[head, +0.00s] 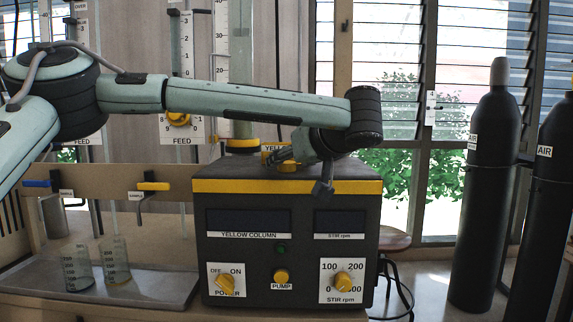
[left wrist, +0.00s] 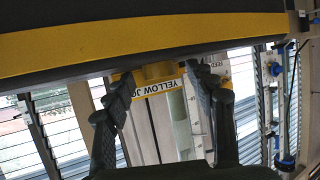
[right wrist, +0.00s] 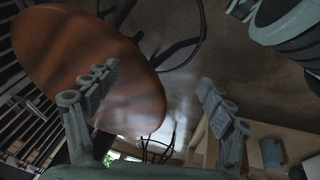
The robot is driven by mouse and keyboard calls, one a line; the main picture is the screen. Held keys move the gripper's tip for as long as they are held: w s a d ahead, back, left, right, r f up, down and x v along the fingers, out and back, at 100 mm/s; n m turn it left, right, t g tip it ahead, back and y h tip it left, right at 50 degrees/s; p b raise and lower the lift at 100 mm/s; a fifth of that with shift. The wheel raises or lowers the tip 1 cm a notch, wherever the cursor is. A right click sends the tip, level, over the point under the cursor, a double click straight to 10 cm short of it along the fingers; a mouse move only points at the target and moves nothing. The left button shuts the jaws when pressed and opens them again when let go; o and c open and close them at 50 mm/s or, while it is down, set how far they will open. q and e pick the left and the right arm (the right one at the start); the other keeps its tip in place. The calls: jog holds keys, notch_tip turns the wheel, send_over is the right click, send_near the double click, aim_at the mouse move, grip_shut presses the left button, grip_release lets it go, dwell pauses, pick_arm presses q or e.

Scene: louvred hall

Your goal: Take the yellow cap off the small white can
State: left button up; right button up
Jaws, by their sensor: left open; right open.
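No white can body shows clearly in any view. In the left wrist view a yellow piece (left wrist: 158,72) and a white label (left wrist: 160,87) reading "YELLOW JO…" lie between the fingers; I cannot tell whether they belong to the can. That gripper is open, at the box's top. Between its fingers (left wrist: 160,80) nothing is visibly gripped. My right gripper (right wrist: 158,82) is open and empty near a brown round seat.
The black control box (head: 281,214) has a yellow band and knobs. Two beakers (head: 115,259) stand on a metal tray (head: 168,280) at left. Dark gas cylinders (head: 484,205) stand at right. The brown round seat (right wrist: 90,60) fills the right wrist view's upper left; cables hang nearby.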

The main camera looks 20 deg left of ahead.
pick_arm(q)
jog(key=shift+w+a+f, duration=0.1)
jog(key=shift+w, duration=0.05)
jog(key=c, duration=0.9)
pick_arm(e)
jog(key=shift+w+a, duration=0.15)
jog(key=shift+r, duration=0.1)
pick_arm(q)
jog(key=shift+r, duration=0.5)
jog(key=r, duration=0.3)
jog(key=shift+a+r, duration=0.25)
jog(key=shift+r, duration=0.05)
jog(key=s+a+r, duration=0.5)
jog(key=a+r, duration=0.1)
jog(key=a, duration=0.4)
jog(key=shift+r, duration=0.2)
pick_arm(e)
jog(key=shift+s+r, duration=0.25)
jog(key=shift+r, duration=0.2)
